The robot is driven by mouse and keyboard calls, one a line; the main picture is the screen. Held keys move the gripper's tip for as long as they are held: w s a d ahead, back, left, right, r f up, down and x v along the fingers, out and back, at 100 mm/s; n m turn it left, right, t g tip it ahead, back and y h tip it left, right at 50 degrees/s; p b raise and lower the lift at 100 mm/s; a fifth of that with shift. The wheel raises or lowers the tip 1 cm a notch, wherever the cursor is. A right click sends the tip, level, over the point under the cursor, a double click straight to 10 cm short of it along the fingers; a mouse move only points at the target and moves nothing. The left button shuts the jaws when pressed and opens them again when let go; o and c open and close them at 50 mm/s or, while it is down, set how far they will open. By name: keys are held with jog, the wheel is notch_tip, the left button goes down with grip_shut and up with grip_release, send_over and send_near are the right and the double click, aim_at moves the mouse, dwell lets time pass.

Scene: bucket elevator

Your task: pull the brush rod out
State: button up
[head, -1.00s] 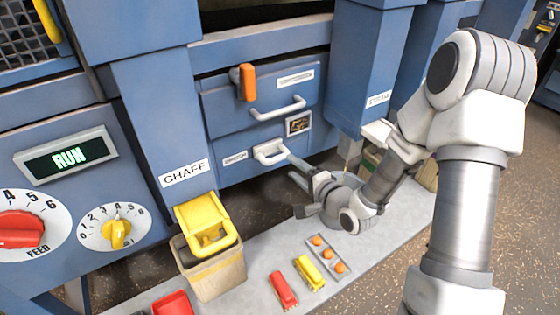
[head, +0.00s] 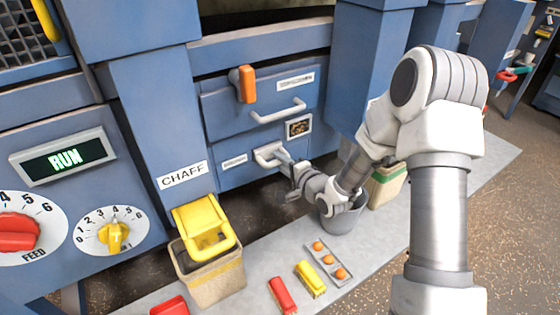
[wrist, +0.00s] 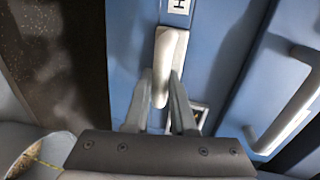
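A pale, rounded handle (head: 266,156) sticks out of the lower blue panel in the head view, beside a small label. I take it to be the brush rod's handle, though the label is too small to read. My gripper (head: 282,158) is at this handle. In the wrist view the handle (wrist: 170,60) reaches out from the blue face, its lower end between the two fingers of my gripper (wrist: 162,85). The fingers lie close along both sides. Whether they press on the handle cannot be told. Any rod behind the panel is hidden.
Above is a drawer with a white bar handle (head: 278,110) and an orange lever (head: 246,83). Below my arm stand a grey bucket (head: 340,220) and a tan bin (head: 388,187). The yellow-lidded chaff bin (head: 212,270) and a tray (head: 325,262) are nearer.

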grip_shut()
dwell(1.1)
